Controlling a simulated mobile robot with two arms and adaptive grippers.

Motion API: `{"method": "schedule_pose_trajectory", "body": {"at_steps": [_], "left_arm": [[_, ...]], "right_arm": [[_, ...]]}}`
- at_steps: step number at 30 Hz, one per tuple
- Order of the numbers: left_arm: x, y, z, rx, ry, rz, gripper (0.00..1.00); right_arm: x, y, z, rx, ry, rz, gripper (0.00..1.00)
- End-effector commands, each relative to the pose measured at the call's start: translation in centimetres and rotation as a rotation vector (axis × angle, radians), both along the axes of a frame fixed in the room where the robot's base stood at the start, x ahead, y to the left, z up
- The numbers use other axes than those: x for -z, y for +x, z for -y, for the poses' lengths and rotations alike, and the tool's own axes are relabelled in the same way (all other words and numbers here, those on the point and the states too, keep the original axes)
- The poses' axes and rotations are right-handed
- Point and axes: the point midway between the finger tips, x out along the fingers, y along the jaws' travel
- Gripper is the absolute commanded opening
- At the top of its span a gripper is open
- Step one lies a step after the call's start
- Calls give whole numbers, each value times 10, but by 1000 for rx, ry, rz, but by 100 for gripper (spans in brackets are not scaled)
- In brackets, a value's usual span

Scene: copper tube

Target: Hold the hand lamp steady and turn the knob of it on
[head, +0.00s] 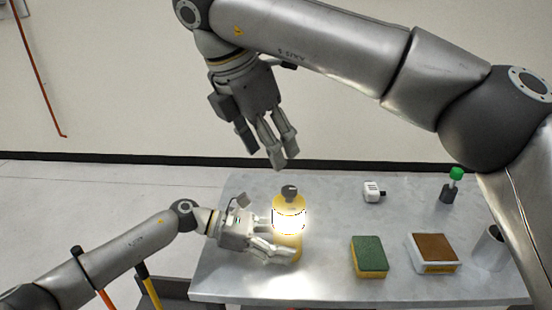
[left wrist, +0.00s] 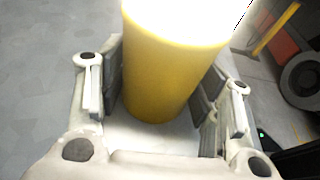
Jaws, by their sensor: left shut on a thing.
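The yellow hand lamp (head: 290,240) stands upright at the left part of the grey table, and its middle band glows bright white. Its dark knob (head: 289,191) is on top. My left gripper (head: 274,236) is shut around the lamp's lower yellow body from the left. In the left wrist view the lamp (left wrist: 160,75) is between the finger pads, and its glowing upper part is washed out. My right gripper (head: 263,150) is above the lamp and slightly left of it, pointing down, apart from the knob. Its fingers are spread and empty.
On the table (head: 330,285) are a green and yellow sponge (head: 369,256), a brown-topped box (head: 433,252), a small white item (head: 373,192), a green-topped dark item (head: 451,185) and a metal cylinder (head: 488,248). The table between lamp and sponge is clear.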

Motion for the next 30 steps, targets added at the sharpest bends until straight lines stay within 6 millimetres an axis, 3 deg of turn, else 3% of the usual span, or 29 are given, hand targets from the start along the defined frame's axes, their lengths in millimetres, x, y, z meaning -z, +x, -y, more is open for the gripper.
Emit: {"method": "schedule_pose_trajectory", "body": {"at_steps": [14,15,20,30], "left_arm": [[1,-1,0,2,1,-2,45],[1,-1,0,1,1,-1,61],[1,0,0,1,1,-1,81],[0,0,0,0,0,0,83]], "right_arm": [[-7,-2,-2,-1,0,0,50],[-7,-2,-2,-1,0,0,50],[-7,-2,-2,-1,0,0,50],[-7,-2,-2,-1,0,-1,50]]}}
